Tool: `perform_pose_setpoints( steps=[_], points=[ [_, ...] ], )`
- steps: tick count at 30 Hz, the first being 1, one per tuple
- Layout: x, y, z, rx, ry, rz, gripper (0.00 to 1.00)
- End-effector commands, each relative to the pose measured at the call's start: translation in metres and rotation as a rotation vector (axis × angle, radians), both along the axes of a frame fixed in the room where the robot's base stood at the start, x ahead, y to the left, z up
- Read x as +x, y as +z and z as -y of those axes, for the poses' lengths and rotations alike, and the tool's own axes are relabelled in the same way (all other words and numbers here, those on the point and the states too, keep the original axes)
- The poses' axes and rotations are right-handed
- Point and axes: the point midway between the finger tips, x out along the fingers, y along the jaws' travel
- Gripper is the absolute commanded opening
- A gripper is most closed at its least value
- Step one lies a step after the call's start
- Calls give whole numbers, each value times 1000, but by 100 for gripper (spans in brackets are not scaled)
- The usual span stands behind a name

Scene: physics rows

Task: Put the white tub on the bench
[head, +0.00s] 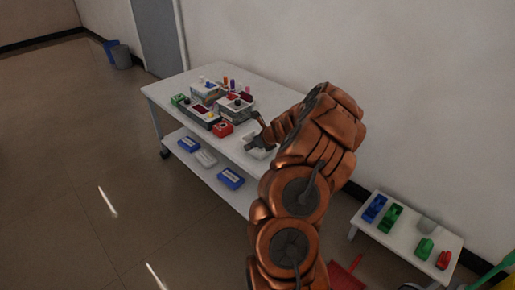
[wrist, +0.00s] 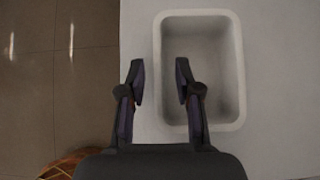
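The white tub (wrist: 238,60) is an open, rounded rectangular container on the white cart top in the wrist view. In the head view it shows partly (head: 262,154), near the cart's right end, with my gripper hiding some of it. My gripper (wrist: 160,70) is open, its fingertips on either side of the tub's left wall as seen from above; the right one is over the inside. I cannot tell how far down the fingers reach. In the head view my gripper (head: 254,142) is at the tub. A low white bench (head: 405,234) stands at the right by the wall.
The cart (head: 255,88) carries grey boxes, bottles and a red bin (head: 222,129) left of my gripper. Blue and pale bins lie on its lower shelf. A red dustpan (head: 346,274) lies nearby.

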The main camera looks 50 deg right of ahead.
Motion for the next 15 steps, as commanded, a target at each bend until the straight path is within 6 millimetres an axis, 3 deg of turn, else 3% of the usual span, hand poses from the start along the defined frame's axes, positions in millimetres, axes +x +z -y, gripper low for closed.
perform_pose_setpoints(
  steps=[7,15],
  points=[
    [23,-23,0,-1,1,1,33],
    [32,-30,0,-1,1,0,33]
  ],
)
